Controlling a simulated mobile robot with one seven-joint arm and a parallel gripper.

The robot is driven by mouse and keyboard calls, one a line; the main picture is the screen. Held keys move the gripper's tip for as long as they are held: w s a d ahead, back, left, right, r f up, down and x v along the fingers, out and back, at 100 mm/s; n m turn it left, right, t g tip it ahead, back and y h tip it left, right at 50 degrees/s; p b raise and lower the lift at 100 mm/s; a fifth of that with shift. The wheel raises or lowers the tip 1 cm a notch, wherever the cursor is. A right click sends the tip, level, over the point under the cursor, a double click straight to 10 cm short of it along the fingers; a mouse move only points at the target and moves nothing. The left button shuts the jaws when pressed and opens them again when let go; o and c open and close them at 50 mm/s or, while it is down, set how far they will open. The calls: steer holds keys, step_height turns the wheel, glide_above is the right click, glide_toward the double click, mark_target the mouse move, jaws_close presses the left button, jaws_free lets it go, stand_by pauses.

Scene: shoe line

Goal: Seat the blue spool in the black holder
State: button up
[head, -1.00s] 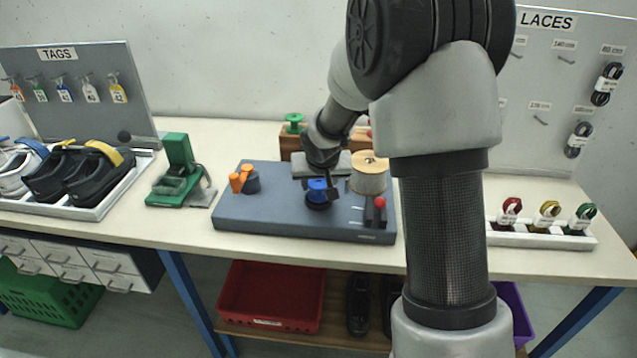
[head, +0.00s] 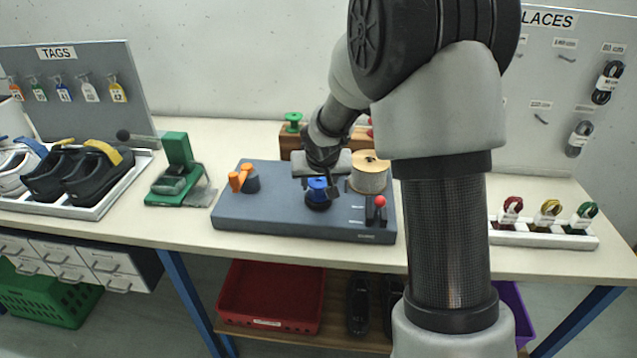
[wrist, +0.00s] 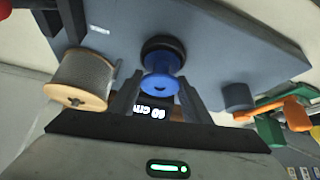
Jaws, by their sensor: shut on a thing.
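The blue spool (head: 317,186) is held between the fingers of my gripper (head: 318,181), directly above the black holder (head: 319,204) on the grey base. In the wrist view the blue spool (wrist: 162,84) is between the two dark fingers (wrist: 159,79), with the black holder's ring (wrist: 168,45) just beyond it. The spool's far end overlaps the ring in that view. I cannot tell whether it is inside the holder or just at its mouth. The fingers hide part of the spool's sides.
On the grey base (head: 275,222), a tan-ended grey thread spool (head: 369,177) stands right of my gripper, a red-knobbed lever (head: 380,203) at front right and an orange part (head: 239,180) at left. A wooden rack (head: 291,141) with a green spool stands behind.

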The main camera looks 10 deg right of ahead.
steer(key=shift+f+b, duration=0.6)
steer(key=shift+f, duration=0.05)
steer(key=o, duration=0.8)
steer(key=shift+r, duration=0.15)
steer(key=shift+p+v, duration=2.15)
steer(key=shift+v, duration=3.3)
steer(key=shift+a, duration=0.1)
